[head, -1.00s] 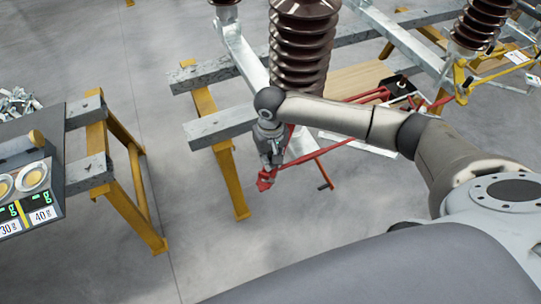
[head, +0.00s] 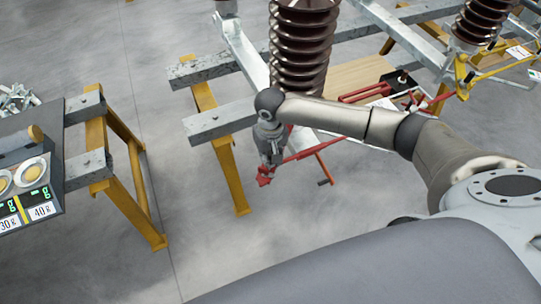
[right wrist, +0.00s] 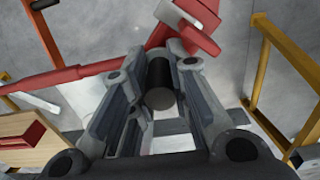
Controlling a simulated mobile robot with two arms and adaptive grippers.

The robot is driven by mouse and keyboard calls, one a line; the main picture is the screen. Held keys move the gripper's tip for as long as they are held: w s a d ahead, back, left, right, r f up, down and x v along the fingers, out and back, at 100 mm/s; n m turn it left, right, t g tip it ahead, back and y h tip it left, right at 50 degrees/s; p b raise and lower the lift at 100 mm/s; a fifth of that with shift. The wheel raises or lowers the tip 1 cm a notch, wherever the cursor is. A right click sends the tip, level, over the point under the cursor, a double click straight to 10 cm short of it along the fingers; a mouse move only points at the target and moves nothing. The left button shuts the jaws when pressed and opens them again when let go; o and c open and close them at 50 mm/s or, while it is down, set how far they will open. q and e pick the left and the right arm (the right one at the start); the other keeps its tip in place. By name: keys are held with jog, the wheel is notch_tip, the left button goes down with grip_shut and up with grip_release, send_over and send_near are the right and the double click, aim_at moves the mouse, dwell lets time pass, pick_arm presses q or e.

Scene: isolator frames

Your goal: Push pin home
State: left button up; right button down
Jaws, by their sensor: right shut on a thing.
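My right gripper (head: 268,168) hangs at the end of my right arm, below the front brown ribbed insulator (head: 301,50). In the right wrist view, the fingers (right wrist: 158,100) are closed around a dark cylinder (right wrist: 160,84), seen nearly end-on. A red rod with an angled red head (right wrist: 188,25) lies at the fingertips, touching or just beyond the cylinder. In the head view the red rod (head: 316,150) runs up and right from the gripper. I cannot tell which part is the pin, and no hole for it shows. My left gripper is not in view.
Grey beams on yellow legs (head: 229,168) stand behind the gripper. A wooden board (head: 350,78) carries red-handled tools (head: 365,92). At left, a dark bench (head: 57,172) holds round dishes and labels. Bare floor lies between the bench and the frame.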

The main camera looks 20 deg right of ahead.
jog(key=shift+f, duration=0.1)
jog(key=c, duration=1.3)
grip_release()
jog(key=shift+s, duration=0.1)
jog(key=shift+r, duration=0.3)
notch_tip(320, 180, up, 12)
jog(key=shift+d+f, duration=0.1)
jog(key=shift+f, duration=0.1)
